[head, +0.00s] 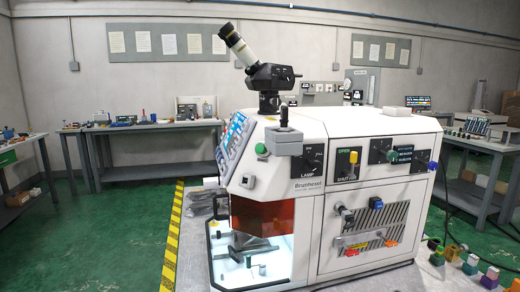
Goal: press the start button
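A white machine (390,124) marked Brunhessel stands in the middle of the head view. A round green button (261,148) sits on its upper left front edge, left of the grey joystick box (284,140). Another green knob (432,165) is on the right end of its front panel, beside a blue one. I cannot read a start label on any of them. Neither of my grippers is in view, and nothing touches the machine's controls.
A microscope-like eyepiece (240,46) rises from the machine's top. An orange shield (262,216) hangs over a lit chamber. Several small coloured blocks (470,264) lie at the lower right. Workbenches line the walls; green floor is clear at left.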

